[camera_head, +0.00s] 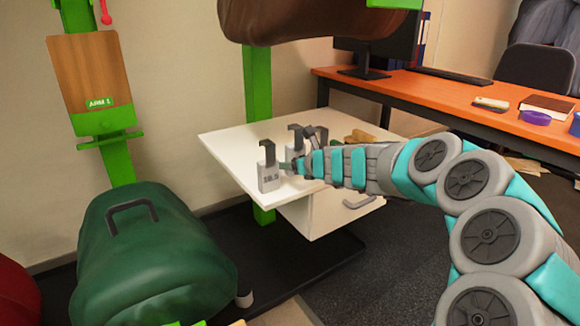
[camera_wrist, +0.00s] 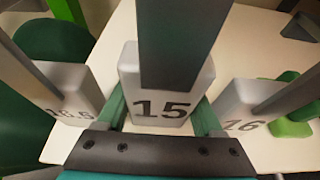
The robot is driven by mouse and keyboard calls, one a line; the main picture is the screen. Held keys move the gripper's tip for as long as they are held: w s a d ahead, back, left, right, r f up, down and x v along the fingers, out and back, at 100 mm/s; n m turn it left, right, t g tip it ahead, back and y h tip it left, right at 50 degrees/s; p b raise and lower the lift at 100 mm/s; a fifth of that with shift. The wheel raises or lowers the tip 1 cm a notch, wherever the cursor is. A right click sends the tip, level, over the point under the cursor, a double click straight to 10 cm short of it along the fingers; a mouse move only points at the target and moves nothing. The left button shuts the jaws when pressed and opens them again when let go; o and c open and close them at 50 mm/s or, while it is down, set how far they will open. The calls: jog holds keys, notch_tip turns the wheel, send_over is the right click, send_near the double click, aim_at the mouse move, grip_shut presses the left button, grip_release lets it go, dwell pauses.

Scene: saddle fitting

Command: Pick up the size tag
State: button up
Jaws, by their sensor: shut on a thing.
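Several grey size tags with dark upright hooks stand on the white cabinet top. My gripper (camera_head: 294,167) reaches in from the right in the head view. In the wrist view its green fingers (camera_wrist: 163,116) are shut on the sides of the tag marked 15 (camera_wrist: 163,97). I cannot tell whether that tag is clear of the surface. A tag that seems to read 16.5 (camera_wrist: 72,92) stands at its left, also seen in the head view (camera_head: 269,179). A tag marked 16 (camera_wrist: 240,108) stands at its right. My gripper partly hides the tags behind it in the head view.
The white cabinet top (camera_head: 230,141) has bare space at its left. Brown pieces (camera_head: 359,136) lie toward its right. A green saddle (camera_head: 150,255) is at front left, a brown saddle (camera_head: 300,20) hangs above. An orange desk (camera_head: 440,95) stands at right.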

jog(key=s+f+v, duration=0.1)
jog(key=f+v, duration=0.2)
jog(key=v, duration=1.2)
jog(key=shift+s+d+p, duration=0.35)
jog(key=shift+s, duration=0.25)
jog(key=shift+f, duration=0.1)
